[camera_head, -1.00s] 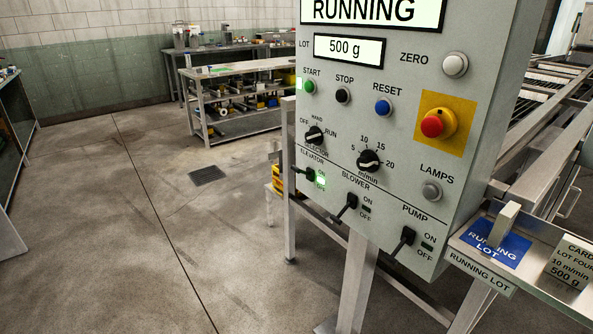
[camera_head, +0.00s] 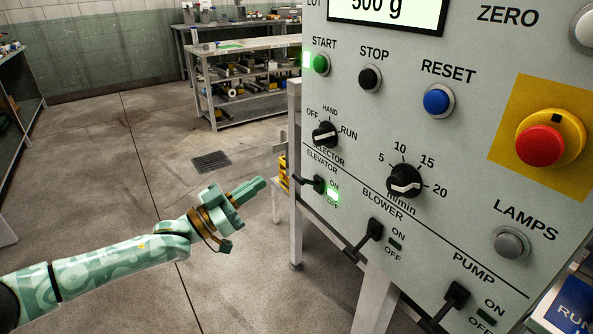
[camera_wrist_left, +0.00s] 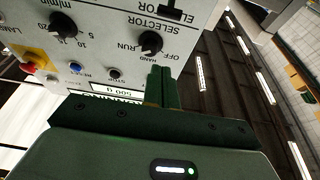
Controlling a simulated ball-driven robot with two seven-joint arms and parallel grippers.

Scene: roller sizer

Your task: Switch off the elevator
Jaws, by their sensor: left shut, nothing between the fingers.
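The elevator switch (camera_head: 317,183) is a black lever on the lower left of the grey control panel (camera_head: 460,130), under the label ELEVATOR. A green lamp (camera_head: 332,196) glows beside it, between ON and OFF. The lever's handle sticks out to the left. My left gripper (camera_head: 262,183) is shut and empty, a short way left of the switch and apart from it. My right gripper is not in view.
The blower switch (camera_head: 373,230) and pump switch (camera_head: 455,296) sit lower right on the panel, with dark lamps. The selector knob (camera_head: 325,134) is just above. A red emergency button (camera_head: 540,146) is at right. Open floor lies left of the panel; a workbench (camera_head: 245,85) stands behind.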

